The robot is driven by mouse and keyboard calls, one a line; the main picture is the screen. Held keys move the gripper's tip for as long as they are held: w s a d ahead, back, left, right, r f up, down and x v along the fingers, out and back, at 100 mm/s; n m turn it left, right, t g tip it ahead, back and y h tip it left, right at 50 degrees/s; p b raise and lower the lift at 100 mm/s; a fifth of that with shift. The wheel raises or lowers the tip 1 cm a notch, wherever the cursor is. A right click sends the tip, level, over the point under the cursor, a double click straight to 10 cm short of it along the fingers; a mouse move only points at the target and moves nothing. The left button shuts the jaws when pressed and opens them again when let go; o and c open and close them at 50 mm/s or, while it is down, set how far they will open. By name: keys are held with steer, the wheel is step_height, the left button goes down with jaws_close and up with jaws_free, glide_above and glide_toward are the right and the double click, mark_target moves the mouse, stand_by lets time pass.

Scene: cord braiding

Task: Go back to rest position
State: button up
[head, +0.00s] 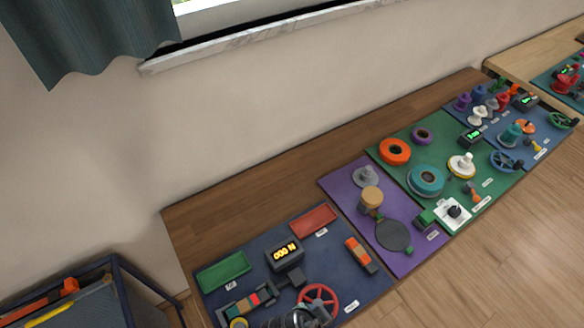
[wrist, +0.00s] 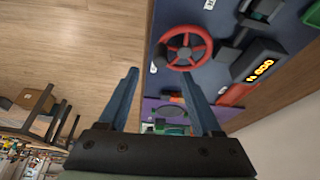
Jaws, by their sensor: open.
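My gripper (wrist: 158,75) shows in the wrist view with its two blue-grey fingers apart and nothing between them. Beyond the fingertips is the dark blue board with a red handwheel (wrist: 186,47) and a display box (wrist: 260,68). The gripper appears to be in the air, apart from them. In the head view the same handwheel (head: 318,300) and display box (head: 285,253) are on the near blue board (head: 345,288). I cannot clearly make out my gripper in the head view.
The wooden bench (head: 250,190) carries a purple board (head: 335,187), a green board (head: 400,145) with orange and teal rings, and a farther blue board. A green tray (head: 222,270) and a red tray (head: 313,221) are on the near board. Wooden floor (head: 500,260) lies open at right.

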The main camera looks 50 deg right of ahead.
steer(key=w+a+r+n+t+h+b, duration=0.1)
steer(key=w+r+n+t, duration=0.5)
steer(key=w+r, duration=0.85)
steer(key=w+r+n+t+h+b, duration=0.1)
steer(key=w+r+n+t+b, duration=0.15)
steer(key=w+r+t, duration=0.85)
steer(key=w+a+r+n+t+y, duration=0.1)
steer(key=w+a+r+n, duration=0.2)
steer(key=r, duration=0.9)
steer(key=a+r+n+t+y, duration=0.15)
steer(key=a+r, duration=0.25)
steer(key=r, duration=0.8)
steer(key=s+a+r+n+t+y, duration=0.2)
steer(key=s+a+r+n+t, duration=0.1)
steer(key=r, duration=0.7)
steer(key=s+a+r+n+t+y+b, duration=0.1)
steer(key=s+a+r+t, duration=0.4)
steer(key=r, duration=0.5)
steer(key=s+a+n+y, duration=0.1)
steer(key=s+n, duration=0.1)
steer(key=shift+a+n, duration=0.2)
steer(key=shift+n, duration=0.2)
